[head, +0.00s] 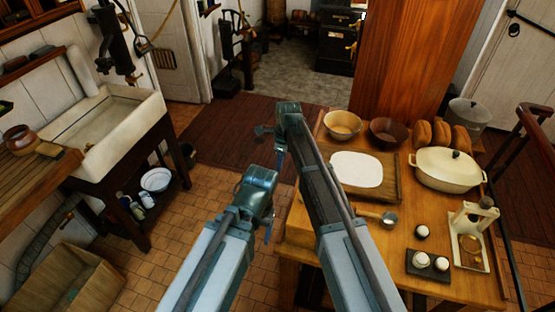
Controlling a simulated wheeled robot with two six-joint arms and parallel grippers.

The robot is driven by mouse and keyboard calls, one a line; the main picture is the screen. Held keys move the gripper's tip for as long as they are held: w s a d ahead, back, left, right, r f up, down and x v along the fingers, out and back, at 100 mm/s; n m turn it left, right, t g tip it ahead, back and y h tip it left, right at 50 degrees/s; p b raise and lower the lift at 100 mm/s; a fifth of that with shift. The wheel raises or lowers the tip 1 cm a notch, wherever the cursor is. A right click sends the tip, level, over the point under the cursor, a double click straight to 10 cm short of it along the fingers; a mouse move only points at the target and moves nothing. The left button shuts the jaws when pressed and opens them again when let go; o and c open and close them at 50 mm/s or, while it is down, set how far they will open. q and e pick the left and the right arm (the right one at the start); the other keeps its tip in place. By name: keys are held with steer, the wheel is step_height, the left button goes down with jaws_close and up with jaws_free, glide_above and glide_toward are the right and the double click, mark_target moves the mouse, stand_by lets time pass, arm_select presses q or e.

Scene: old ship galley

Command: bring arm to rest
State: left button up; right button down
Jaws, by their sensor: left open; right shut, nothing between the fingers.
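My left gripper (267,230) is the lower one, small and partly hidden by its own arm. It is open and hangs over the tiled floor just left of the wooden table. My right gripper (266,131) is higher in the picture, near the table's far left corner, over the dark rug. It is shut and holds nothing. Both arms reach up from the bottom edge, and the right arm covers part of the table's left side.
A sink (105,125) and a wooden crate (70,280) stand left. Tiled floor (150,245) between is clear.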

steer(key=s+d+n+h, duration=0.1)
steer(key=s+d+n, duration=0.7)
steer(key=s+n, duration=0.3)
steer(key=s+d+n, duration=0.8)
steer(key=s+n, duration=0.2)
steer(key=s+a+f+n+b, duration=0.2)
steer(key=a+f+b, duration=0.3)
steer(key=f+b, duration=0.3)
steer(key=s+a+f+n+h+b, duration=0.1)
steer(key=s+a+f+b, duration=0.2)
steer(key=a+f+b, duration=0.2)
step_height(320, 180, down, 4)
steer(key=b, duration=0.3)
steer(key=shift+s+a+r+n+b, duration=0.2)
steer(key=shift+s+a+n+b, duration=0.1)
steer(key=shift+s+a+n, duration=0.1)
